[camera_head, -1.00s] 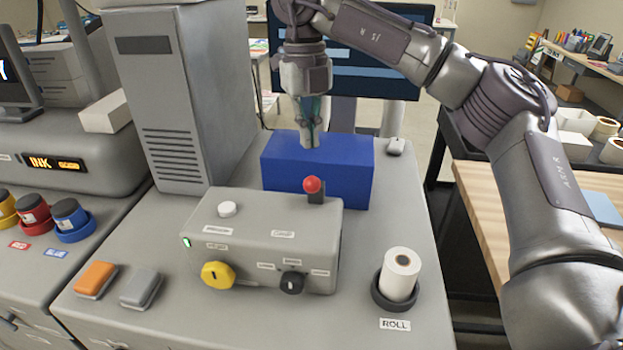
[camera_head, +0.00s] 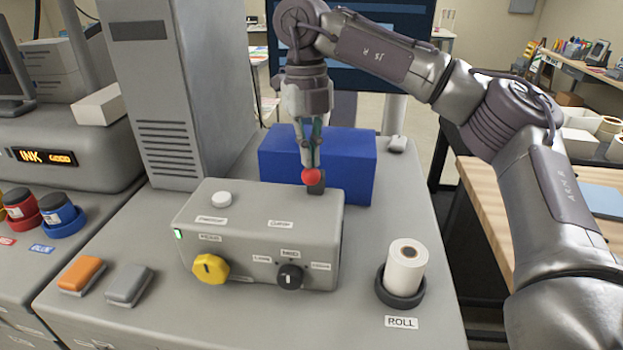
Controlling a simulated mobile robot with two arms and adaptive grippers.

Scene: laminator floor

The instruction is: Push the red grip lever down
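The red grip lever (camera_head: 311,177) is a red ball on a dark base at the top right of the grey control box (camera_head: 225,230). The ball stands above the box top. My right gripper (camera_head: 309,160) comes down from above, with its fingertips right at or just behind the red ball. I cannot tell whether they touch it. The fingers look close together, and the ball partly hides their tips. My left gripper is not in view.
A blue block (camera_head: 355,165) stands behind the control box. A paper roll (camera_head: 405,267) stands in a dark holder to the right. Orange (camera_head: 81,273) and grey (camera_head: 128,285) blocks lie at the front left. A tall grey cabinet (camera_head: 165,100) rises at the back left.

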